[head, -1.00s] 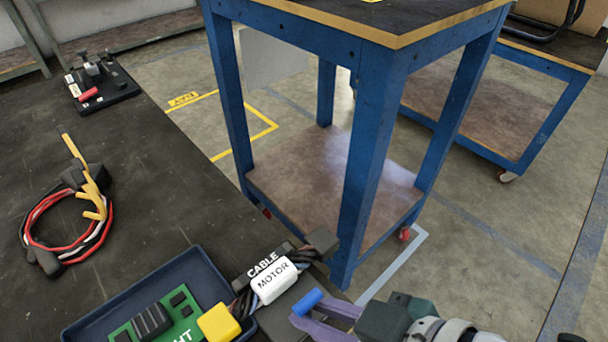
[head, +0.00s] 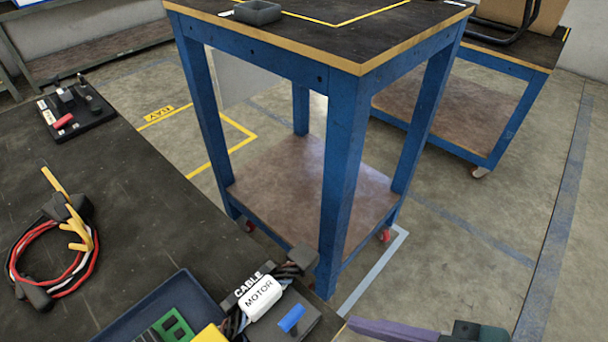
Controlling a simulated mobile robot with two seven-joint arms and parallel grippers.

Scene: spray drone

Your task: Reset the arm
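My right gripper (head: 385,329) shows at the bottom edge of the head view, its purple finger pointing left and partly cut off by the frame. It is apart from the dark block (head: 312,330) with the blue tab (head: 291,318), which lies to its left. Whether its fingers are open or shut does not show. My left gripper is not in view.
On the dark workbench (head: 130,210) lie a connector labelled MOTOR (head: 260,296), one labelled CABLE (head: 246,288), a blue tray (head: 180,285) with a green board (head: 175,325), a cable coil (head: 75,265) and a black fixture (head: 75,112). A blue-legged table (head: 341,180) stands beyond.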

